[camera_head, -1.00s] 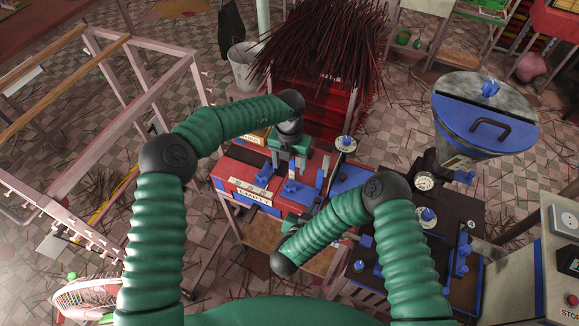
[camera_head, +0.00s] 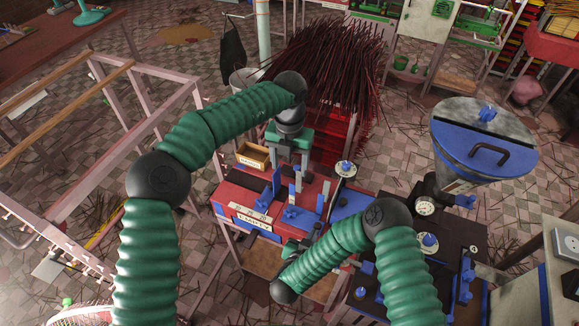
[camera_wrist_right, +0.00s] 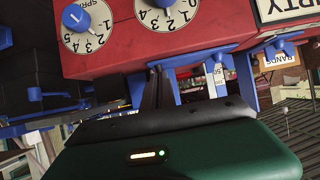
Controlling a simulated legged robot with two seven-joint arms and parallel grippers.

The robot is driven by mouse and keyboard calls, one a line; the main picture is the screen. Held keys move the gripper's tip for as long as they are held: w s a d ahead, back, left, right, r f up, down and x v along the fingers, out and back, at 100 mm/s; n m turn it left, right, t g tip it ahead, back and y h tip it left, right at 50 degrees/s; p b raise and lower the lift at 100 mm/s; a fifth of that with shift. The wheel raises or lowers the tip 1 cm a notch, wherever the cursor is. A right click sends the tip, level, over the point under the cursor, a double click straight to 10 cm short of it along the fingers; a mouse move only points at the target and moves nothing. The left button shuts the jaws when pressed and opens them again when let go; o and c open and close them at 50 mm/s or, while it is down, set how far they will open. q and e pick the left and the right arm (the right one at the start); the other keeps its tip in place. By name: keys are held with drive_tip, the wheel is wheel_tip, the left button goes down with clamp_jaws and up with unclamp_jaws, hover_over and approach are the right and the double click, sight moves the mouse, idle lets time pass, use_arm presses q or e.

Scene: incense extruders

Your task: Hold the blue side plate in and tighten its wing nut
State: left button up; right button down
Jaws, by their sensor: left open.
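The red machine body (camera_head: 232,200) stands in the middle of the head view, with an "EMPTY" label on its front. Upright blue plates (camera_head: 298,181) stand on its top; I cannot tell which is the side plate. A blue wing-shaped knob (camera_head: 290,214) sits at its front edge. My left gripper (camera_head: 290,170) is open, pointing down above the blue plates. My right gripper (camera_head: 303,246) is low at the machine's front right, partly hidden by my arm. In the right wrist view its dark fingers (camera_wrist_right: 156,90) are close together beside a blue bracket (camera_wrist_right: 172,80); contact is unclear.
Dials (camera_wrist_right: 88,25) mark the red front. A blue-lidded hopper (camera_head: 485,135) stands right, a wooden box (camera_head: 252,155) sits at the machine's back left, and a bundle of dark sticks (camera_head: 330,65) is behind. A pink frame rack (camera_head: 150,100) stands left.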

drive_tip(key=s+a+p, duration=0.2)
drive_tip(key=s, duration=0.3)
drive_tip(key=shift+s, duration=0.35)
idle(0.3)
drive_tip(key=shift+r, duration=0.1)
